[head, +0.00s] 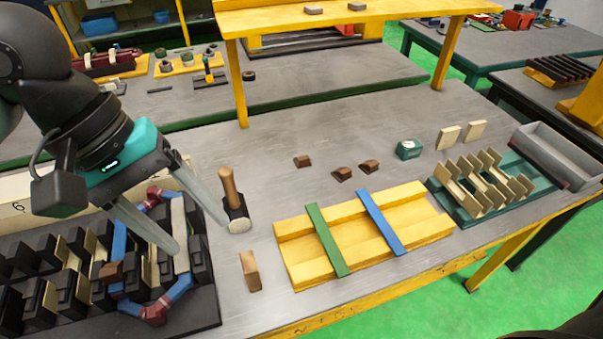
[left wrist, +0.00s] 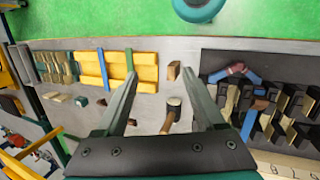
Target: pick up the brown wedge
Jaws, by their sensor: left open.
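Three small dark brown wedges lie loose on the grey bench in the head view: one on the left (head: 303,161), one in the middle (head: 341,174) and one on the right (head: 368,166). A larger brown block (head: 251,271) stands in front of the mallet; it also shows in the left wrist view (left wrist: 173,71), between the fingertips in the picture. Another brown piece (head: 110,271) sits among the dark blocks at left. I cannot tell which piece the task means. My left gripper (head: 205,236) is open and empty, above the bench near the mallet. My right gripper is out of view.
A yellow tray (head: 300,269) with green and blue strips is right of the brown block. A dark fixture (head: 208,303) with slotted blocks fills the left. A yellow shelf (head: 340,18) stands behind. The bench middle is mostly clear.

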